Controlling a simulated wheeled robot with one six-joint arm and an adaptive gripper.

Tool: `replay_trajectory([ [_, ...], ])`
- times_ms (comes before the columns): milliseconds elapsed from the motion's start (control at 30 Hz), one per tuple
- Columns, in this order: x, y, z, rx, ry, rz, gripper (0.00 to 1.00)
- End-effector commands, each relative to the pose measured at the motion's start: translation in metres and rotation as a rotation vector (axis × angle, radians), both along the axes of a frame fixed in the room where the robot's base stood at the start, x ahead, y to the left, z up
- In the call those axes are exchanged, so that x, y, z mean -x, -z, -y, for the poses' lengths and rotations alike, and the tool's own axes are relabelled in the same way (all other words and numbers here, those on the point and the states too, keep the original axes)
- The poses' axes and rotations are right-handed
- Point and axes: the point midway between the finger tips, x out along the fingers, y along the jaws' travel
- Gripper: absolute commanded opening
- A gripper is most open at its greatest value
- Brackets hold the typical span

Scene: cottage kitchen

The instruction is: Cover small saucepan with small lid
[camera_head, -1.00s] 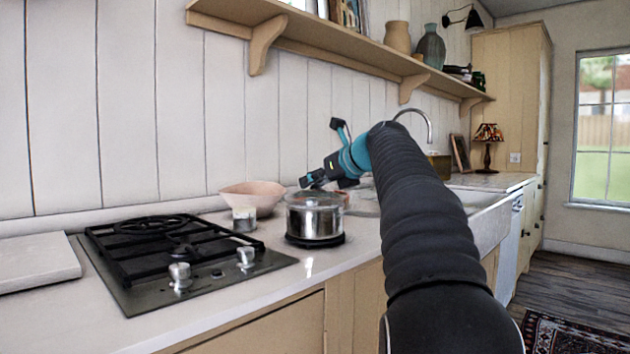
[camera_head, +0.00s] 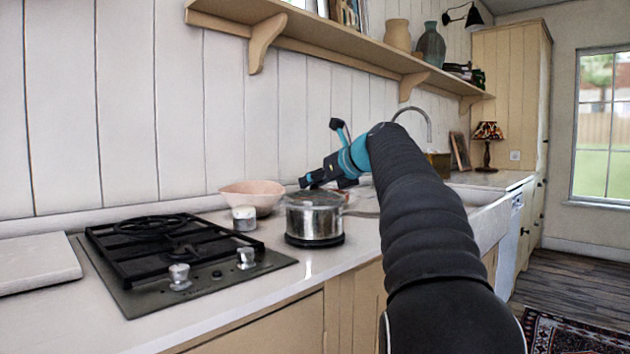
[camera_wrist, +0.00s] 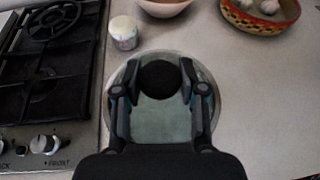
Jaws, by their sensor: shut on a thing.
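The small saucepan (camera_head: 315,226) is a shiny metal pot on a dark round base on the counter, right of the hob. The small lid (camera_head: 316,199), glassy with a metal rim, lies over its top and looks level. I cannot tell whether the rim is fully seated. My gripper (camera_head: 309,181) is directly above the lid. In the wrist view my gripper (camera_wrist: 160,78) has its fingers on both sides of the lid's dark round knob (camera_wrist: 160,80), shut on it. The lid (camera_wrist: 160,122) hides most of the saucepan there.
A gas hob (camera_head: 185,255) is to the left. A small white-topped jar (camera_head: 244,218) and a pink bowl (camera_head: 252,193) stand close behind the saucepan. A patterned bowl (camera_wrist: 262,22) with garlic-like bulbs is at the back right in the wrist view. Counter right of the saucepan is clear.

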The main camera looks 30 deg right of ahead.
Motion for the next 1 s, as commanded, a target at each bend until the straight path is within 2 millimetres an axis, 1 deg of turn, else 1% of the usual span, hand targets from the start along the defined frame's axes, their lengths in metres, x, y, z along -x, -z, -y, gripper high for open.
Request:
replay_trajectory([
  [767,0.0,0.011,0.0,0.001,0.0,0.0,0.0],
  [800,0.0,0.011,0.0,0.001,0.0,0.0,0.43],
  [833,0.0,0.011,0.0,0.001,0.0,0.0,0.51],
  [1000,0.0,0.011,0.0,0.0,0.0,0.0,0.51],
])
